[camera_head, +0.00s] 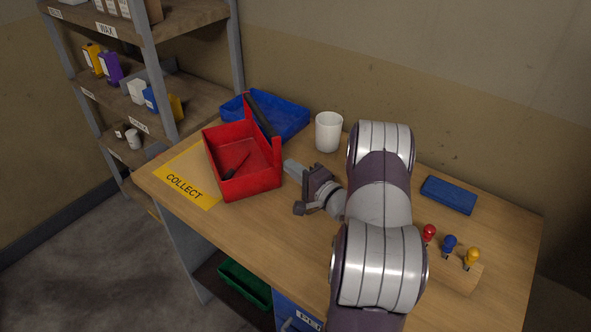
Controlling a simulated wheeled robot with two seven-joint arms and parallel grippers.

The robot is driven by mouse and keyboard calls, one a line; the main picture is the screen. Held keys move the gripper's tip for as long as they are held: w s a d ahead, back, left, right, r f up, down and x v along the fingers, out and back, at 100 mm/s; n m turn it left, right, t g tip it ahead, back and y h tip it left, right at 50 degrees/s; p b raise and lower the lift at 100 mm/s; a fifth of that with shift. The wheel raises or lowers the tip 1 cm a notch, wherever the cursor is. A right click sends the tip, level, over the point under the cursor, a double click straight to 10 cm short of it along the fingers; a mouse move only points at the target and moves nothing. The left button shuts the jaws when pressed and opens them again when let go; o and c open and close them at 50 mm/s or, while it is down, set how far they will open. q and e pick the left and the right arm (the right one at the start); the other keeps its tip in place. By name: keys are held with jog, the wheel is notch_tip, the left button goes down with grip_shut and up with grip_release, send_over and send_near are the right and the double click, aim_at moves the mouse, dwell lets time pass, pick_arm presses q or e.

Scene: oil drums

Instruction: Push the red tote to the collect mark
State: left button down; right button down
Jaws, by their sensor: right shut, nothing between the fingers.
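The red tote (256,183) is an open box with a dark handle bar, standing on the wooden table. Its left part lies over the edge of the yellow collect mark (187,185), and its right part is on bare wood. A small dark item lies inside the tote. My right gripper (290,168) is shut and empty, low over the table just right of the tote, with its fingers pointing at the tote's right side. I cannot tell whether the fingertips touch it. My left gripper is not in view.
A blue tray (283,119) stands close behind the tote, with a white cup (328,132) to its right. A blue block (448,195) and a wooden holder (456,273) with red, blue and yellow knobs are at the right. A shelf stands at the left.

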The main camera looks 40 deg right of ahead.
aim_at(260, 173)
jog(key=w+a, duration=0.3)
jog(key=a, duration=0.1)
jog(key=w+a+p, duration=0.1)
jog(key=w+a, duration=0.3)
